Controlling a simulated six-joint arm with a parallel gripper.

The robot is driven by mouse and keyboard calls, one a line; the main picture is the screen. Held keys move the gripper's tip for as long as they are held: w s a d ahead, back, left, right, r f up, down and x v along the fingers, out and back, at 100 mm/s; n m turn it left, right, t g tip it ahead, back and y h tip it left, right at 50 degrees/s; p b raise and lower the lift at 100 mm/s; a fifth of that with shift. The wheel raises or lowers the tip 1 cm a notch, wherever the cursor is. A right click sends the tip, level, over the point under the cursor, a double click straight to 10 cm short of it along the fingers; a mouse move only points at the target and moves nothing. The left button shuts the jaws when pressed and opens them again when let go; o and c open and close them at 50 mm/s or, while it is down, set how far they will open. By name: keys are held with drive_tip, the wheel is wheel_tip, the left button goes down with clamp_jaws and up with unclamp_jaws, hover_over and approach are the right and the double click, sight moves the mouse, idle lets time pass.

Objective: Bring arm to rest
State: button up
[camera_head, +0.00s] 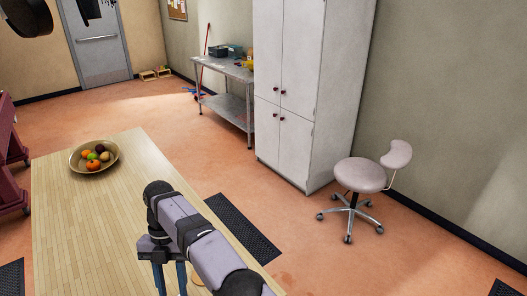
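My arm shows at the bottom centre, above the wooden table (85,235). Its pale purple links and black joints run from the bottom edge up to a rounded black joint. A grey bracket with two dark blue, downward parts, which look like my gripper (171,278), sits under the arm at the bottom edge. The lower ends are cut off by the picture edge, so its opening and any contact are hidden.
A bowl (73,165) of several fruits stands at the table's far left. A small tan object (196,278) is partly hidden by my arm. Beyond are a white cabinet (285,100), a stool (361,175) and a metal worktable (228,70). The table's left part is clear.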

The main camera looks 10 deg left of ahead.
drive_tip(key=w+d+r+m+t+y+b, duration=0.1)
drive_tip(key=w+d+r+m+b, duration=0.1)
drive_tip(key=w+d+m, duration=0.75)
drive_tip(key=s+d+m+t, duration=0.1)
drive_tip(key=d+m, duration=1)
drive_tip(key=d, duration=0.4)
drive_tip(key=s+d+f+m+t+b, duration=0.1)
drive_tip(key=s+d+f+m, duration=0.2)
drive_tip(key=s+d+m, duration=0.5)
drive_tip(key=s+d+f+m+t+b, duration=0.1)
drive_tip(key=s+d+f+m+b, duration=0.1)
drive_tip(key=s+d+m, duration=0.6)
drive_tip(key=s+d+f, duration=0.1)
drive_tip(key=d, duration=0.1)
drive_tip(key=shift+d+f+m, duration=0.2)
drive_tip(key=shift+d+m, duration=0.1)
drive_tip(key=shift+m, duration=0.05)
